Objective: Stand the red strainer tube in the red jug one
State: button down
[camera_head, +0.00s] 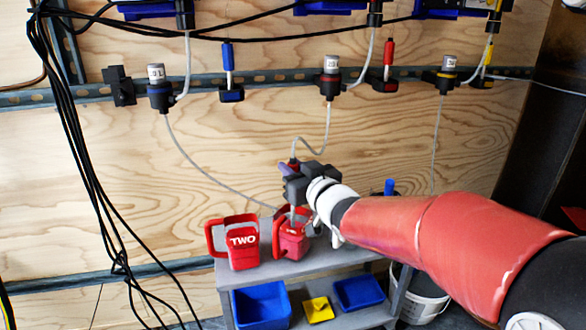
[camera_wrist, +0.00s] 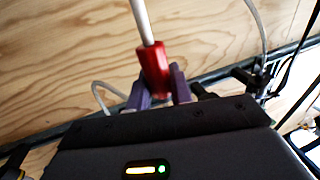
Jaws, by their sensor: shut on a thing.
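The red strainer tube's red top (camera_head: 293,163) shows just above my gripper (camera_head: 290,172), with a pale hose rising from it. In the wrist view, my gripper (camera_wrist: 160,92) has its purple fingers shut on the tube's red part (camera_wrist: 154,68). A pale length (camera_head: 292,214) shows below the gripper, over the mouth of a red jug (camera_head: 293,243) on the grey cart. I cannot tell whether its lower end is inside. This jug's label is too small to read; the red jug to its left (camera_head: 243,258) reads TWO.
The grey cart (camera_head: 232,275) has blue bins (camera_head: 262,306) and a yellow one (camera_head: 318,309) on its lower shelf. A white bucket (camera_head: 425,305) stands at the right. Hoses hang from the wall rail, and black cables (camera_head: 85,170) hang at the left.

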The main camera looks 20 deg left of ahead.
jog(key=shift+f+b, duration=0.55)
jog(key=shift+f, duration=0.05)
jog(key=c, duration=1.2)
grip_release()
jog(key=shift+o, duration=0.2)
jog(key=v, duration=0.8)
jog(key=shift+p, duration=0.3)
jog(key=shift+a, duration=0.1)
jog(key=s+d+r+m+h+p, duration=0.1)
jog(key=s+d+m+h+p, duration=0.1)
jog(key=d+h, duration=0.35)
jog(key=s+d+r+m+h+p, duration=0.1)
jog(key=d+m+h+p, duration=0.1)
jog(key=d, duration=0.7)
jog(key=s+d+r+m+h+p, duration=0.1)
jog(key=s+d+m+h+p, duration=0.2)
jog(key=d, duration=0.4)
jog(key=s+d+f+m+g+h+p, duration=0.1)
jog(key=s+d+g, duration=0.2)
jog(key=s, duration=0.5)
jog(key=s+d+f+m+g+h+p, duration=0.1)
jog(key=s+d+f+g+p, duration=0.1)
jog(key=s, duration=0.6)
jog(key=shift+s+d+g+h, duration=0.4)
jog(key=shift+d+g, duration=0.4)
jog(key=shift+d, duration=0.2)
